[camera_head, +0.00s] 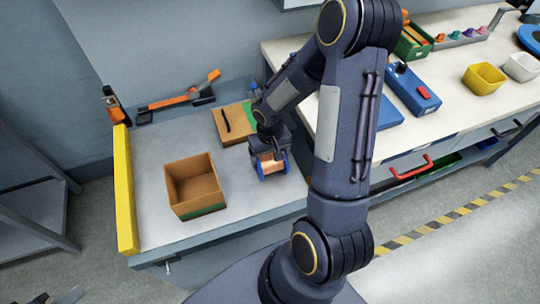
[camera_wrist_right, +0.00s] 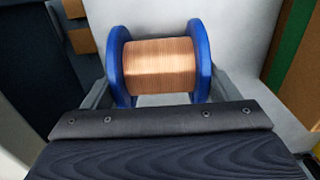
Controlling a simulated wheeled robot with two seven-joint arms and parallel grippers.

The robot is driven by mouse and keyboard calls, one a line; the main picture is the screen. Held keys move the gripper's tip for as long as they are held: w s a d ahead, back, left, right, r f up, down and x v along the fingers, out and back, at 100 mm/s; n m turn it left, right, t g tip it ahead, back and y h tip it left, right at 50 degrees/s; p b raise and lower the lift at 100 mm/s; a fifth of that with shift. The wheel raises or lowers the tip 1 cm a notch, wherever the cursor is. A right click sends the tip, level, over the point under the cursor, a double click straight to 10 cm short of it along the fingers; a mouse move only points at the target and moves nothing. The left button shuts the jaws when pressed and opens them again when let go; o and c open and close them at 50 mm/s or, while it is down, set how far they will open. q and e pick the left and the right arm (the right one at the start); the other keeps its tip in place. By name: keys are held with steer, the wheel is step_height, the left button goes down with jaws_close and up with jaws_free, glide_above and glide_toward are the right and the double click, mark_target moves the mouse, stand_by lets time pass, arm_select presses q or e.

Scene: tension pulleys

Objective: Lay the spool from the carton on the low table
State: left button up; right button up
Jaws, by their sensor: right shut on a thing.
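The spool (camera_head: 271,164) has blue flanges and copper-coloured wire. My right gripper (camera_head: 270,155) is shut on it, over the right part of the low table (camera_head: 150,150). In the right wrist view the spool (camera_wrist_right: 160,65) lies crosswise between the fingers, its flanges at left and right. I cannot tell whether it touches the tabletop. The open cardboard carton (camera_head: 195,186) stands to its left and looks empty. A small dark part at the bottom left edge may be my left gripper (camera_head: 58,296); its jaws cannot be made out.
A yellow board (camera_head: 125,190) edges the low table's left side. A flat brown-and-green box (camera_head: 233,122) and an orange-and-black tool (camera_head: 180,97) lie at the back. The higher white workbench (camera_head: 450,100) stands to the right. Tabletop between carton and spool is clear.

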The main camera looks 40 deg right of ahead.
mark_target(270, 158)
steer(key=shift+f, duration=0.15)
steer(key=o, duration=1.6)
steer(key=shift+c, duration=0.2)
step_height(270, 158, up, 12)
steer(key=r, duration=0.1)
steer(key=s+a+r+n+t+y, duration=0.1)
steer(key=s+a+r+t+y, duration=0.1)
steer(key=s+a+r, duration=0.3)
steer(key=s+a+r+n+t+y, duration=0.1)
steer(key=s+a+r+t, duration=0.2)
steer(key=s, duration=0.6)
steer(key=a+r, duration=0.2)
steer(key=a, duration=0.1)
steer(key=shift+r+t+y+p, duration=0.15)
steer(key=shift+t+y+p, duration=0.15)
steer(key=shift+y+p, duration=0.1)
